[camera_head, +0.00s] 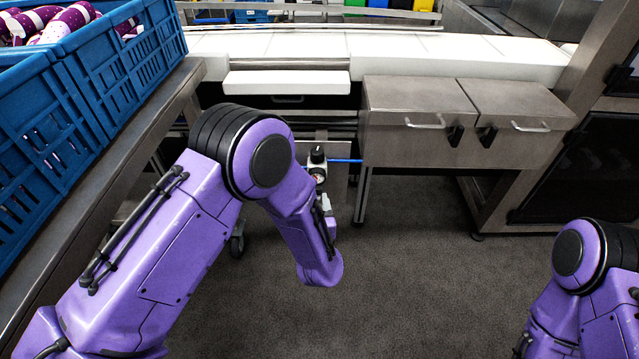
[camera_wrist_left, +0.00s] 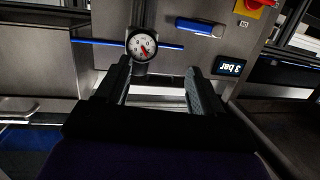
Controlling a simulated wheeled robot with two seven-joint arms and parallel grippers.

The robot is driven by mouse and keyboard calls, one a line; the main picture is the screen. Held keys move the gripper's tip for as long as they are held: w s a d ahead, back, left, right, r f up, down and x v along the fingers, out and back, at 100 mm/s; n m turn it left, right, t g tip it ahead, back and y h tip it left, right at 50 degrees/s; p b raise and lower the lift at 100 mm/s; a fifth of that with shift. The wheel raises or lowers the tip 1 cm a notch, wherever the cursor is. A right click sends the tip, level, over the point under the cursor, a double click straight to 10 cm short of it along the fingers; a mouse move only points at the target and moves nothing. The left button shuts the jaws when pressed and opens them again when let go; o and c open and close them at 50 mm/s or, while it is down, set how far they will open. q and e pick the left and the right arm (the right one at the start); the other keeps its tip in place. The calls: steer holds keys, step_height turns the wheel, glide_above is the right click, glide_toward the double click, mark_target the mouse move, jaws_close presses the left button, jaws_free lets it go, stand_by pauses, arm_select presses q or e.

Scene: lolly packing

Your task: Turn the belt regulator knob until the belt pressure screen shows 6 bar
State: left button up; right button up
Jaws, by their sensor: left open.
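The belt regulator's black knob (camera_head: 318,155) stands upright above a round gauge in the head view, just beyond my left arm. In the left wrist view the white-faced gauge (camera_wrist_left: 142,45) with a red needle sits near the tip of one finger; I cannot clearly make out the knob there. My left gripper (camera_wrist_left: 157,72) is open, with its fingers apart and pointing at the regulator panel. I cannot tell whether it touches the knob. The pressure screen (camera_wrist_left: 230,66) reads 3 bar, in turned-over lettering. My right gripper is out of view.
A blue hose (camera_head: 346,160) runs from the regulator towards steel cabinets (camera_head: 420,105). The left wrist view shows a blue bar handle (camera_wrist_left: 199,27) and a red knob on yellow (camera_wrist_left: 252,4). Blue crates (camera_head: 110,75) stand at left. The floor (camera_head: 420,270) is clear.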

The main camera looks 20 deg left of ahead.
mark_target(318, 160)
arm_select(q)
steer(key=w+d+r+t+y+b, duration=0.1)
steer(key=w+d+r+y, duration=0.1)
steer(key=w+d+r, duration=0.1)
steer(key=shift+n, duration=0.4)
steer(key=x, duration=0.6)
steer(key=b+x, duration=0.1)
steer(key=x, duration=0.3)
steer(key=shift+w+d+r, duration=0.1)
steer(key=shift+w+r, duration=0.05)
steer(key=shift+r, duration=0.2)
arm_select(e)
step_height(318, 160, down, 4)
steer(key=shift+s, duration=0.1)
arm_select(q)
steer(key=c, duration=1)
steer(key=shift+h, duration=0.4)
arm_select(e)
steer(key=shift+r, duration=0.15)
